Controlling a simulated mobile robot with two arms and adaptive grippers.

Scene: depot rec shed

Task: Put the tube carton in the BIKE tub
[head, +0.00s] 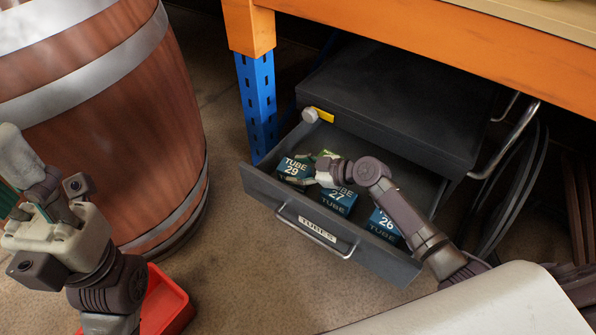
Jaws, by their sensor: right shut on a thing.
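Blue tube cartons stand in the open grey drawer labelled TUBES (268,187): carton 29 (293,168) at the left, carton 27 (338,204) in the middle and carton 26 (385,225) at the right. A red tub (172,303) shows partly at the bottom left, with no label visible.
A wooden barrel (110,120) with metal bands stands at the left. An orange bench (430,45) with a blue leg (257,105) overhangs the drawer cabinet (400,95). A greenish item (328,154) lies behind my right gripper. Bare floor lies between barrel and drawer.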

